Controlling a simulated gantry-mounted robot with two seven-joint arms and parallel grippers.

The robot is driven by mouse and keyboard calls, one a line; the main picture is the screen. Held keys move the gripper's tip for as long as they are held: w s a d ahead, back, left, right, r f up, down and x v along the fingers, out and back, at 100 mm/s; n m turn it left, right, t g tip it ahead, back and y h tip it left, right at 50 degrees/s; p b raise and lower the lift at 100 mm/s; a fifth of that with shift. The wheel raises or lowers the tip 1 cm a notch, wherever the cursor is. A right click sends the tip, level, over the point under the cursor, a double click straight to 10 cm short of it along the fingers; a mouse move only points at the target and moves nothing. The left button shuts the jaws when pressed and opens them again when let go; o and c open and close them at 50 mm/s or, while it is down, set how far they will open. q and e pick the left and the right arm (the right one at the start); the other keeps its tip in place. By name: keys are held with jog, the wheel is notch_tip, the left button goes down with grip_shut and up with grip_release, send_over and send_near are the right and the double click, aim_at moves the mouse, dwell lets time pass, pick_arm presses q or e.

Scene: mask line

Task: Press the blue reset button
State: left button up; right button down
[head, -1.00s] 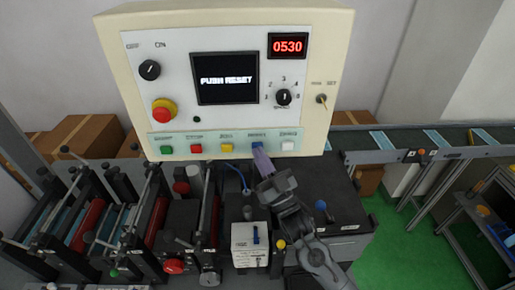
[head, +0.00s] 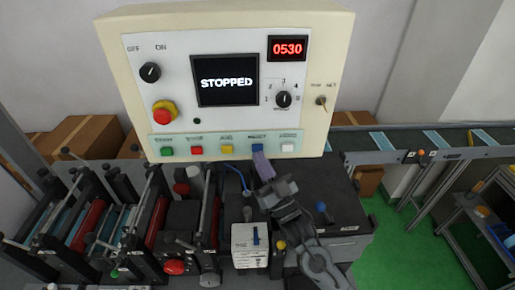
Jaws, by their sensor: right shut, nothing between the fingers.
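The blue reset button (head: 257,148) sits in the bottom row of the cream control panel (head: 342,70), between the yellow button (head: 227,149) and the white one (head: 288,148). The panel's screen (head: 227,82) reads "STOPPED". My right gripper (head: 262,160) is shut and empty, its fingers just below and in front of the blue button. The fingertips overlap the button's lower edge in the picture; I cannot tell whether they touch it. My left gripper is not in view.
A red emergency knob with a yellow collar (head: 164,113) and black rotary knobs are higher on the panel. Machine rollers and levers (head: 90,225) fill the lower left. A white box (head: 249,246) stands below the panel. A conveyor (head: 400,142) runs at right.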

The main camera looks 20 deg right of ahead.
jog(key=shift+s, duration=0.2)
jog(key=shift+s+a+p, duration=0.25)
jog(key=shift+s+a, duration=0.05)
jog(key=shift+s, duration=0.5)
jog(key=shift+s+a+p, duration=0.25)
jog(key=shift+s, duration=0.55)
jog(key=shift+s+a+p, duration=0.25)
jog(key=shift+s+a, duration=0.05)
jog(key=shift+s, duration=0.5)
jog(key=s+d+f+m+g+h+p, duration=0.3)
jog(key=s+f+g+h+p, duration=0.15)
jog(key=s+f+g, duration=0.8)
jog(key=s+d+f+n+g, duration=0.1)
jog(key=s+f+g, duration=0.3)
jog(key=s, duration=0.3)
jog(key=s+d+f+n+g, duration=0.1)
jog(key=s+f+g, duration=0.3)
jog(key=s, duration=0.4)
jog(key=shift+f+h, duration=0.45)
jog(key=shift+f, duration=0.35)
jog(key=shift+g, duration=0.25)
